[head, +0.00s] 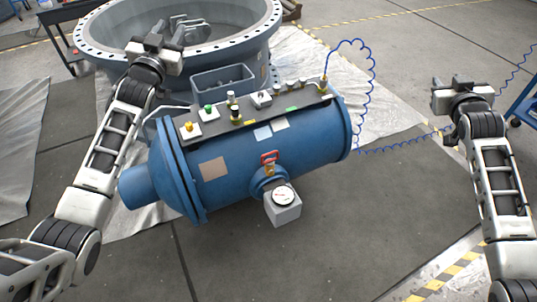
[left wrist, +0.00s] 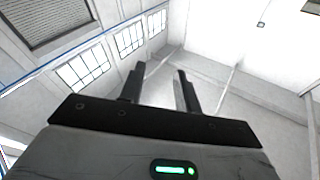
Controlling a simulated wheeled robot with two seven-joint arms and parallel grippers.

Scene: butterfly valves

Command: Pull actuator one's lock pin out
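A large blue horizontal cylinder (head: 240,168), with a flange on its left, fills the middle of the head view. A dark panel (head: 218,122) on its top carries small boxes, buttons and fittings. I cannot tell which part is actuator one or its lock pin. My left gripper (head: 172,30) is raised above and left of the cylinder, in front of the grey valve ring. In the left wrist view its two fingers (left wrist: 160,72) are apart with nothing between them. My right gripper (head: 440,82) is raised right of the cylinder, touching nothing; its fingers are too small to judge.
A big grey bolted valve ring (head: 262,45) stands behind the cylinder. A red handle (head: 269,157) and a white gauge (head: 283,198) project from the cylinder's front. A blue coiled hose (head: 373,70) hangs on the right. Grey floor is clear in front.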

